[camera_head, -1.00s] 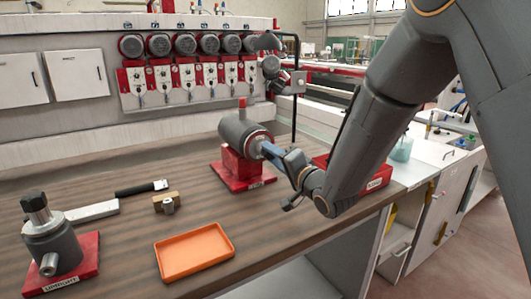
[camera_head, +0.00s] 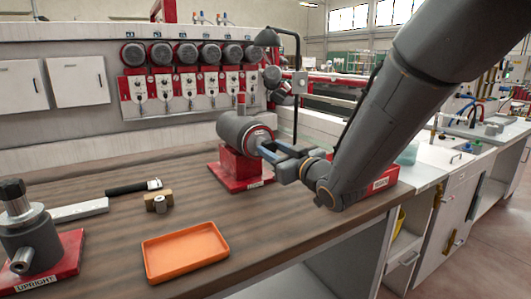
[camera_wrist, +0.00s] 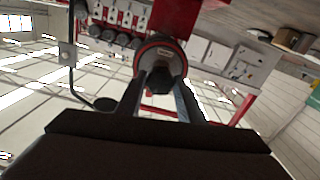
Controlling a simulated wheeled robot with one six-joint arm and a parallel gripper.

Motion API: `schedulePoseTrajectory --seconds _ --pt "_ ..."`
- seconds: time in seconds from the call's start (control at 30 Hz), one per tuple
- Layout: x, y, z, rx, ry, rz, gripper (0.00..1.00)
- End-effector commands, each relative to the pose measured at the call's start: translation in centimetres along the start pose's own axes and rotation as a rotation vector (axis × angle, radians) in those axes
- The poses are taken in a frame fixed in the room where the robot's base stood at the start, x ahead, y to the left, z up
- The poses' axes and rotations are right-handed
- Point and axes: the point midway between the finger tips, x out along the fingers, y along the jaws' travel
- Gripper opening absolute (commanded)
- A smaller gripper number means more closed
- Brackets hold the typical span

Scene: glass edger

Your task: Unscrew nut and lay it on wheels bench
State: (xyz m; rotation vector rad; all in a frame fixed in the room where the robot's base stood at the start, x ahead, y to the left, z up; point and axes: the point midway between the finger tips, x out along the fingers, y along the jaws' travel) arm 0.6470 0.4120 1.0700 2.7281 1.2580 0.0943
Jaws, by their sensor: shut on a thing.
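A grey cylindrical spindle unit (camera_head: 234,129) lies horizontally on a red stand (camera_head: 238,170) on the wooden bench. My gripper (camera_head: 268,145) reaches it from the right, at its round end face. In the wrist view, both fingers of my gripper (camera_wrist: 161,88) are shut on a dark nut (camera_wrist: 172,86) in front of the red-ringed face. The nut is mostly hidden by the fingers in the head view. I cannot tell how far it is along its thread. A second grey unit (camera_head: 30,243) stands upright at the left on a red base marked "UPRIGHT", with a dark hex top.
An orange tray (camera_head: 186,252) lies empty at the bench front. A wooden block with a metal piece (camera_head: 158,202) and a black-handled tool (camera_head: 134,187) lie behind it. A red box (camera_head: 378,184) stands right of the stand, by my arm. Motors (camera_head: 185,53) line the machine behind.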

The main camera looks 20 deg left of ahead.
Motion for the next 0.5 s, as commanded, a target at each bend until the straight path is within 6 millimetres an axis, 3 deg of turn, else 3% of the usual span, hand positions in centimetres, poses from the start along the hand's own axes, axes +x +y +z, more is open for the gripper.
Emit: schedulePoseTrajectory --seconds 0.5 --pt "0.0 0.0 0.33 -0.667 0.001 0.0 0.07"
